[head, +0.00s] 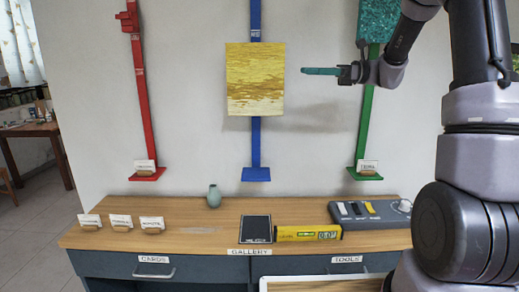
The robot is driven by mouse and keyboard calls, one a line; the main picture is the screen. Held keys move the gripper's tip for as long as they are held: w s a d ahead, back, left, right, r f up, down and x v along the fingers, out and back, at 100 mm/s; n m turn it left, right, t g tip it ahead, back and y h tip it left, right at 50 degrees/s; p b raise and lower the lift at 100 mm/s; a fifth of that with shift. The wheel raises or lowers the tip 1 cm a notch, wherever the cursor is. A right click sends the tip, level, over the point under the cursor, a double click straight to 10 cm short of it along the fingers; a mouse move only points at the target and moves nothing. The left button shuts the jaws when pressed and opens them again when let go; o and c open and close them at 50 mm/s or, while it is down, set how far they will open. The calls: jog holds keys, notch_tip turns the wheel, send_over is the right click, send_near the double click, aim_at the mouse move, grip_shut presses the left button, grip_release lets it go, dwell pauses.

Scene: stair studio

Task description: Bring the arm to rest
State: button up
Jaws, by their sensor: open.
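My gripper (308,71) is at the end of my arm, which comes in from the upper right in the head view. Its teal fingers point left, in front of the wall and near the right edge of the yellow painting (255,80). The fingers are seen from the side and nothing shows between them. The gripper is open and empty. The painting hangs on the blue upright (256,150), and a gap of wall shows between it and the fingertips.
The wooden counter (290,212) holds a small vase (214,196), card stands (121,222), a black tablet-like panel (256,229), a yellow level (308,233) and a grey tool tray (370,215). A red upright (142,100) and green upright (366,125) flank the painting. Wall space below the gripper is clear.

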jog(key=s+f+n+h, duration=0.3)
jog(key=s+n+h, duration=0.5)
jog(key=s, duration=0.8)
jog(key=s+d+n+t+h, duration=0.6)
jog(key=s+d+t+h, duration=0.1)
jog(key=d+h, duration=0.1)
jog(key=shift+s+d+f, duration=0.35)
jog(key=shift+s+d, duration=0.05)
jog(key=shift+d, duration=0.25)
